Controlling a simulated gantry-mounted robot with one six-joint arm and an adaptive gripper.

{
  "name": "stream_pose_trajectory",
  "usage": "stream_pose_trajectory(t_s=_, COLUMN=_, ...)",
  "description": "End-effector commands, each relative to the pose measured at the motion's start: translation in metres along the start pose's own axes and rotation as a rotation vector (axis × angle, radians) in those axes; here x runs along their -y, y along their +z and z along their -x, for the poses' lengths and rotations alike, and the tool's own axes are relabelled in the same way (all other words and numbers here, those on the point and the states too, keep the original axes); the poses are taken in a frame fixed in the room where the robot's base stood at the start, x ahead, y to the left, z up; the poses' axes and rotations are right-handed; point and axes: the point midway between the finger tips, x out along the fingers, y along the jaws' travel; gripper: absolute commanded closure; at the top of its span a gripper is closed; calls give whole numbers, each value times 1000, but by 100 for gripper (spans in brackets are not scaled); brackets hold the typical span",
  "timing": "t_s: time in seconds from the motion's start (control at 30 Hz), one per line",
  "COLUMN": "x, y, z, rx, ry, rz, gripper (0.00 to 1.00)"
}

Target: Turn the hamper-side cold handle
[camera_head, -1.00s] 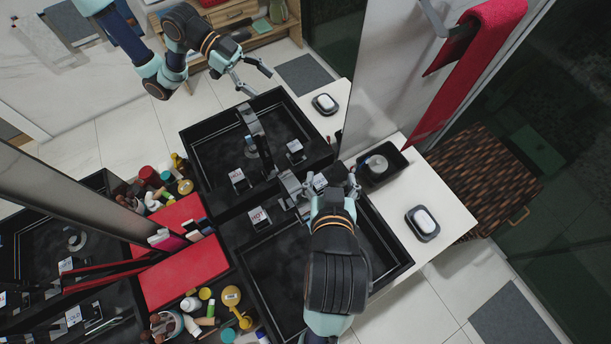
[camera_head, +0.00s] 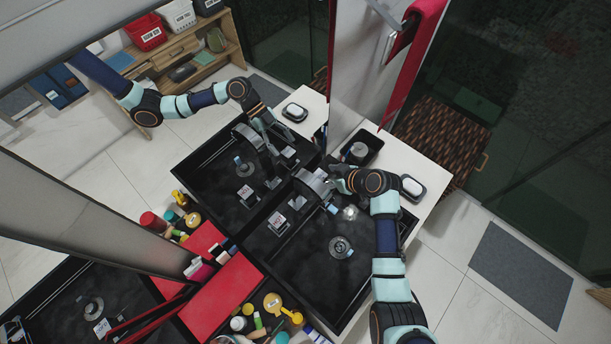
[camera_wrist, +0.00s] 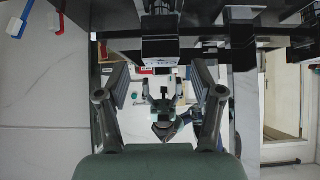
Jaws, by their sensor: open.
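The near sink beside the woven hamper (camera_head: 440,145) is a black basin (camera_head: 300,275) with a grey tap spout (camera_head: 314,183). Its hot handle (camera_head: 279,221) is a labelled block to the left of the spout. A small pale-blue-faced piece (camera_head: 333,208), seemingly the cold handle, sits to the right of the spout, close to my gripper (camera_head: 345,181). My gripper's links partly cover that area. In the wrist view my gripper (camera_wrist: 160,92) is open and empty, fingers wide apart. A dark block (camera_wrist: 160,47) with a pale lower edge lies just beyond the fingertips, centred; contact is not visible.
A mirror behind the sink reflects the basin and my arm. A black tray with a cup (camera_head: 358,151) and a soap dish (camera_head: 412,187) are on the white counter. A red mat (camera_head: 222,298) and several bottles lie left. A red towel (camera_head: 402,70) hangs above.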

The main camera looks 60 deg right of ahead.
Motion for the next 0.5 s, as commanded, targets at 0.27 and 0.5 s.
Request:
stream_pose_trajectory(t_s=0.27, x=1, y=1, z=-52, rx=3, ry=-3, rz=1, gripper=33)
stream_pose_trajectory(t_s=0.5, x=1, y=0, z=-64, rx=2, ry=0, rz=1, gripper=33)
